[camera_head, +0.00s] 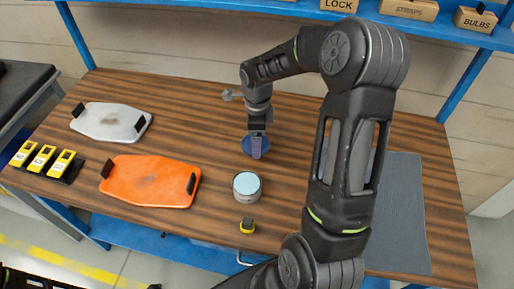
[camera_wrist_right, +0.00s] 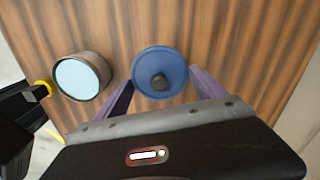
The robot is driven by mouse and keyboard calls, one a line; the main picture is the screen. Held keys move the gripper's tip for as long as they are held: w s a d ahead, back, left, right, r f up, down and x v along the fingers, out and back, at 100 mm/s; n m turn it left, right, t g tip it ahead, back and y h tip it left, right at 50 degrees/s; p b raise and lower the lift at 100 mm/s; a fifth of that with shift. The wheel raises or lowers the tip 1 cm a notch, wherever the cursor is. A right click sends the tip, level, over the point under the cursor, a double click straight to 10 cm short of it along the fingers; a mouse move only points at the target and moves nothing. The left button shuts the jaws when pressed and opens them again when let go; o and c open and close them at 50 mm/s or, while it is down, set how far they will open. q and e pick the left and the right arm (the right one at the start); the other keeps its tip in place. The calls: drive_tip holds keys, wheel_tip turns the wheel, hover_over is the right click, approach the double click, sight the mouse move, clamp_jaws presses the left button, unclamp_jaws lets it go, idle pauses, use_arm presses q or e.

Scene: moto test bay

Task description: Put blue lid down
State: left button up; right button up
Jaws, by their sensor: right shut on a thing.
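The blue lid (camera_head: 249,145) is a round disc at the middle of the wooden bench, behind the tin. In the right wrist view the lid (camera_wrist_right: 160,62) shows its dark central knob. My right gripper (camera_head: 257,150) reaches down over it and is shut on it, with purple fingers on either side. The lid is at or just above the bench top; I cannot tell whether it touches. An open round tin (camera_head: 247,188) with a pale blue inside stands nearer the front, apart from the lid; it also shows in the wrist view (camera_wrist_right: 80,78).
An orange panel (camera_head: 150,181) and a pale grey panel (camera_head: 110,122) lie to the left, beside several yellow devices (camera_head: 42,158). A small yellow item (camera_head: 247,226) sits in front of the tin. A grey mat (camera_head: 405,215) covers the right. Bare wood surrounds the lid.

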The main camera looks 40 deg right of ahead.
drive_tip(key=shift+f+b, duration=1.05)
drive_tip(key=shift+f, duration=1.25)
drive_tip(key=shift+f, duration=0.15)
drive_tip(key=o, duration=1.3)
drive_tip(key=shift+r+p, duration=0.35)
drive_tip(key=shift+r, duration=0.25)
wheel_tip(320, 180, up, 11)
drive_tip(key=p, duration=0.6)
drive_tip(key=shift+r, duration=0.1)
